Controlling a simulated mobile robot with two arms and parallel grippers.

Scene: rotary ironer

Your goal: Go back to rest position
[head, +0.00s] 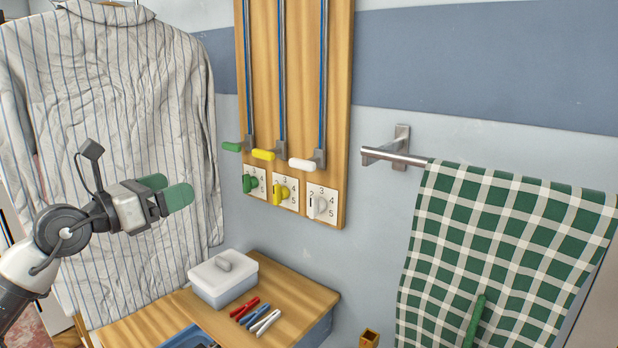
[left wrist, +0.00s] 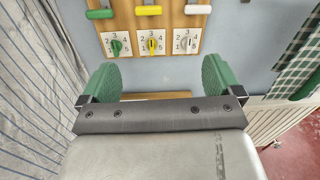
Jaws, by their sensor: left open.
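My left gripper (head: 168,188) is in the left part of the head view, in front of the striped shirt (head: 110,130). Its two green finger pads are apart with nothing between them. In the left wrist view the open pads of the left gripper (left wrist: 160,80) frame empty space, with the dial board beyond. The gripper touches nothing that I can make out. My right gripper is not recognisable in either view.
A wooden board (head: 341,120) carries three sliders and dials. Below, a lidded box (head: 222,278) and several coloured pens (head: 256,315) rest on a wooden top (head: 310,290). A green checked towel (head: 500,240) hangs right; an unclear green bar (head: 474,322) stands before it.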

